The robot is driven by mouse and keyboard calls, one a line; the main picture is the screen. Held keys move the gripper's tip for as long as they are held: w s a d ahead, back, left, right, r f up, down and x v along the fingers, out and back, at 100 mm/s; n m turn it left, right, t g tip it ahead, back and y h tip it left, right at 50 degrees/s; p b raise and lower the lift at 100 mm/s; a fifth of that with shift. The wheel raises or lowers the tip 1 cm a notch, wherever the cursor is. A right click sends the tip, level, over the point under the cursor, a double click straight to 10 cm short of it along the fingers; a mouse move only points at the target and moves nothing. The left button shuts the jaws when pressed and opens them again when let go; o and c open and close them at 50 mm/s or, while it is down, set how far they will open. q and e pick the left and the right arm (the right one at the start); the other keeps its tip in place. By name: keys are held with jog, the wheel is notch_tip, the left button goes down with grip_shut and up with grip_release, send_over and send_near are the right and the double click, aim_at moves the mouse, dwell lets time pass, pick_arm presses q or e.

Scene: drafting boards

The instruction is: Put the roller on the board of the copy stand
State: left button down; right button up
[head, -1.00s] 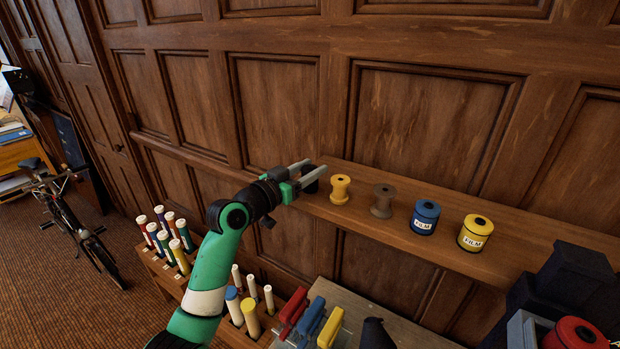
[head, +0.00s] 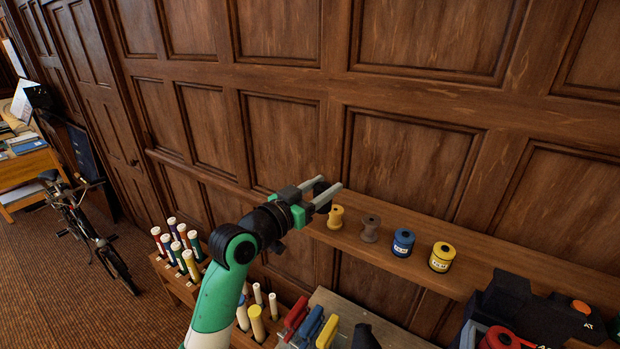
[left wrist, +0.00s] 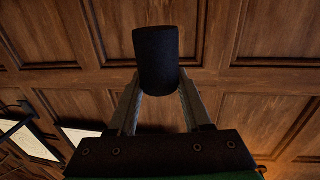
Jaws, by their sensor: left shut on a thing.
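My left gripper (head: 331,184) is shut on a black cylinder, which I take to be the roller (head: 321,189). In the head view it shows as a dark shape between the fingers, over the left end of the wall shelf. In the left wrist view the roller (left wrist: 156,58) stands out past the fingertips (left wrist: 156,82), with a finger on each side. Whether its far end clears the shelf cannot be told. I cannot make out the copy stand or its board in these views. My right gripper is not in view.
The wall shelf (head: 458,270) bears a yellow spool (head: 336,218), a brown spool (head: 370,229), a blue film can (head: 403,242) and a yellow film can (head: 442,257). Below stand several tubes (head: 190,262) in a rack and coloured clips (head: 310,325). Dark equipment (head: 540,310) is at right.

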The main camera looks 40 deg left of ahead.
pick_arm(q)
jog(key=shift+s+d+r, duration=0.3)
jog(key=shift+s+d, duration=0.05)
jog(key=shift+d, duration=0.1)
